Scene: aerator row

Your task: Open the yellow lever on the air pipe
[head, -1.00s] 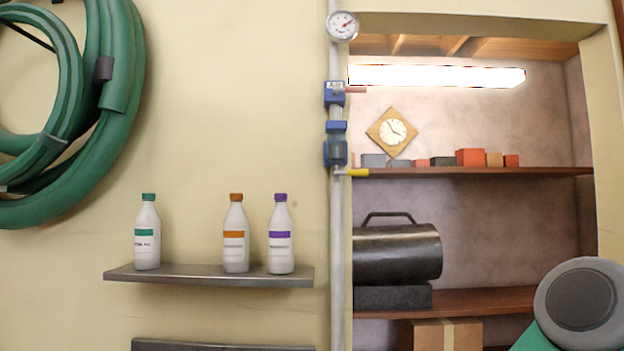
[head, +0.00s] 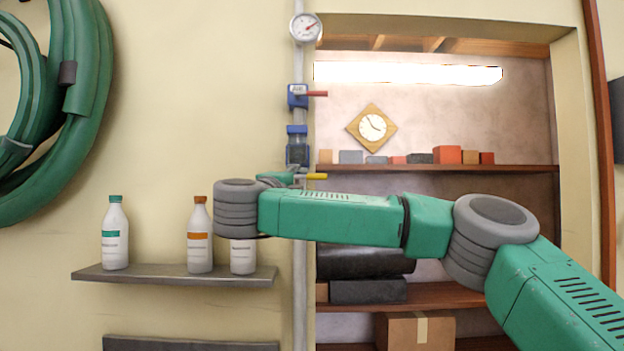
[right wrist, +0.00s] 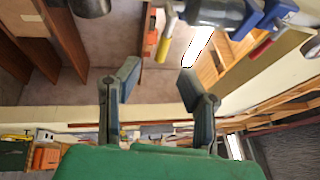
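The yellow lever (head: 317,176) sticks out to the right from the grey vertical air pipe (head: 300,300), just below a dark and blue fitting (head: 297,150). My right gripper (head: 290,179) is beside the pipe at lever height, partly hidden by its own wrist. In the right wrist view, the gripper (right wrist: 159,78) is open, its two fingers apart and empty. The yellow lever (right wrist: 163,50) shows there in the gap's direction, beyond the fingertips; contact cannot be seen. My left gripper is not in view.
A blue valve with a red lever (head: 318,93) and a gauge (head: 306,28) sit higher on the pipe. White bottles (head: 115,235) stand on a metal shelf (head: 180,277) at left. A recess with wooden shelves (head: 450,168) opens at right. A green hose (head: 88,100) hangs on the wall.

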